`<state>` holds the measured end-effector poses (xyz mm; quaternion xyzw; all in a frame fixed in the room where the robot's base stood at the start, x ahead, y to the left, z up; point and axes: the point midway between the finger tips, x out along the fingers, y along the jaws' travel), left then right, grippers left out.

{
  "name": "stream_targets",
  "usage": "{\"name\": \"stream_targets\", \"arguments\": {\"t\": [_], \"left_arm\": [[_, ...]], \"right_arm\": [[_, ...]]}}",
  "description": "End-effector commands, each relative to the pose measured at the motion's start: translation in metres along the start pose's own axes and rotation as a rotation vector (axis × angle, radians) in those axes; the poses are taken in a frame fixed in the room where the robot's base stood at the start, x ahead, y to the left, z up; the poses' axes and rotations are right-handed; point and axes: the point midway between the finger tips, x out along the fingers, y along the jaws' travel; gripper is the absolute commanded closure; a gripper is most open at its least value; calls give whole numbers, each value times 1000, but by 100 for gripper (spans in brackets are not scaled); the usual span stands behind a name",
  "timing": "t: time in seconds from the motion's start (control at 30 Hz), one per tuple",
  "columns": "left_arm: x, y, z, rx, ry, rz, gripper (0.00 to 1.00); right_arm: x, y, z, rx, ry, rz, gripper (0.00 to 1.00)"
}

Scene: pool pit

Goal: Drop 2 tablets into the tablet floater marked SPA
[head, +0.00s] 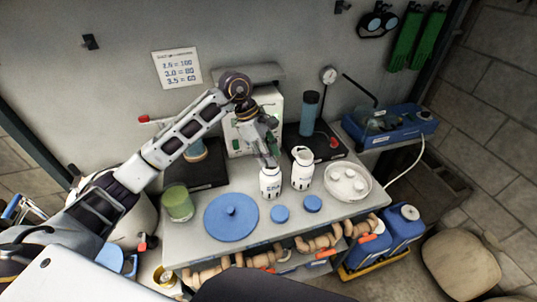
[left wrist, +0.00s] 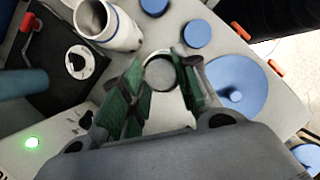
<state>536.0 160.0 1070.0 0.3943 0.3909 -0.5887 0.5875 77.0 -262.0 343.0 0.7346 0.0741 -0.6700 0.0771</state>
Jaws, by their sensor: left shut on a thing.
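Two white bottle-shaped tablet floaters stand upright on the grey bench: a left floater (head: 270,186) with dark lettering too small to read surely, and a right floater (head: 302,170), which also shows in the left wrist view (left wrist: 112,27). My left gripper (head: 272,163) is directly above the left floater. In the left wrist view its green-padded fingers are closed around a pale round thing, apparently a tablet (left wrist: 160,71), at the floater's mouth. I cannot tell the tablet's edge from the mouth's rim. A white dish (head: 368,187) holds several white tablets. My right gripper is not in view.
Two small blue caps (head: 280,213) (head: 312,203) and a large blue knobbed lid (head: 231,220) lie along the bench front. A green cup (head: 177,202) stands at left. A white box (head: 263,105) and a blue cylinder (head: 309,112) stand behind the floaters.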

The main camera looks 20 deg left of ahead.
Motion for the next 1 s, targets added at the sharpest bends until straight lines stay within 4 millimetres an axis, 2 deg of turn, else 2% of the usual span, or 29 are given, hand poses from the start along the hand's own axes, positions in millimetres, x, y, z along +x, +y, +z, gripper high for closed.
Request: {"name": "stream_targets", "arguments": {"t": [0.5, 0.53, 0.7, 1.0], "left_arm": [[0, 0, 0, 0, 0, 0, 86], [0, 0, 0, 0, 0, 0, 68], [0, 0, 0, 0, 0, 0, 46], [0, 0, 0, 0, 0, 0, 44]], "right_arm": [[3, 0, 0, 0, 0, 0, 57], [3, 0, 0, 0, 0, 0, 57], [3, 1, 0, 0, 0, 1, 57], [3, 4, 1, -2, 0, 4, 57]]}}
